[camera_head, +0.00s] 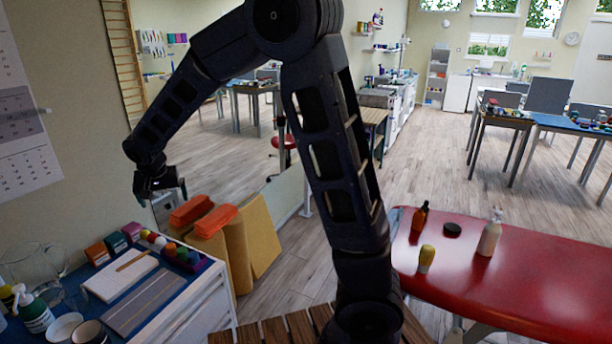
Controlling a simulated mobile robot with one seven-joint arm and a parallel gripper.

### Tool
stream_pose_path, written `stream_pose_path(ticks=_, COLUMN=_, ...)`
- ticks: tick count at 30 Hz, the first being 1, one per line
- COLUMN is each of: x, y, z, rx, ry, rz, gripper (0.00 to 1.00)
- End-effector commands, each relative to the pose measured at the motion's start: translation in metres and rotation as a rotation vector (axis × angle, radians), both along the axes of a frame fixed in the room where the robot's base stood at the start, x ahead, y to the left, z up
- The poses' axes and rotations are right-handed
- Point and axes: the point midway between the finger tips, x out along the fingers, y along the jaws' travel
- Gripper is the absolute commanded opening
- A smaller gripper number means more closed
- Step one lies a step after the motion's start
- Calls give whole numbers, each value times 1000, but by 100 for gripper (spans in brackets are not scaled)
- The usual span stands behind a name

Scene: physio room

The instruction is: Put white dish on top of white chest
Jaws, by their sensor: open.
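A white round dish (62,326) sits at the bottom left, near the front end of a blue-topped white chest with drawers (186,314). A dark-rimmed cup (90,333) stands beside it and partly hides its right side. I cannot tell whether the dish rests directly on the chest's blue top. My gripper (162,196) is open, with nothing seen between its fingers. It is in the air above and beyond the chest's far end, well away from the dish.
On the blue top are a white board (120,276), a grey board (143,301), small boxes (97,252), colored balls (160,243), a glass jug (35,268) and a spray bottle (35,314). A red table (530,275) with bottles is right.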

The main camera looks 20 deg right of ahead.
Motion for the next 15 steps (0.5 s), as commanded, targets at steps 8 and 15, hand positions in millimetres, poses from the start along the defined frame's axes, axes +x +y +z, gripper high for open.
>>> stream_pose_path(ticks=8, x=6, y=-132, z=55, rx=25, ry=34, rz=-39, gripper=100)
stream_pose_path(ticks=15, x=-18, y=-231, z=88, rx=41, ry=43, rz=-51, gripper=100)
